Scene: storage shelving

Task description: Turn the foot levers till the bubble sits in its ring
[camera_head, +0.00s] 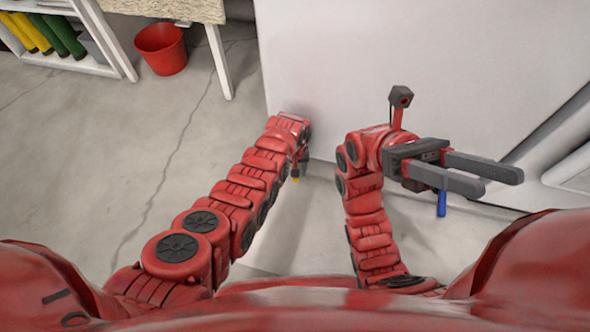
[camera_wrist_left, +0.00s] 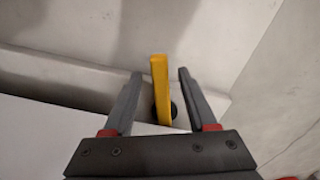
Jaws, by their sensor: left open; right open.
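A yellow foot lever (camera_wrist_left: 160,90) stands between the two spread fingers of my left gripper (camera_wrist_left: 159,76) in the left wrist view. I cannot tell whether either finger touches it. In the head view only a small yellow end (camera_head: 295,179) shows below my left wrist, and the arm hides most of that gripper. A blue lever (camera_head: 441,203) hangs below my right gripper (camera_head: 497,182), partly hidden by its fingers. The right gripper is open and empty, pointing right. The bubble and its ring are not in view.
A large white cabinet face (camera_head: 420,60) fills the area ahead of both arms. A red bin (camera_head: 161,48), a table leg (camera_head: 219,62) and a white shelf (camera_head: 75,62) with yellow and green items stand at the upper left. The concrete floor (camera_head: 90,150) at left is clear.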

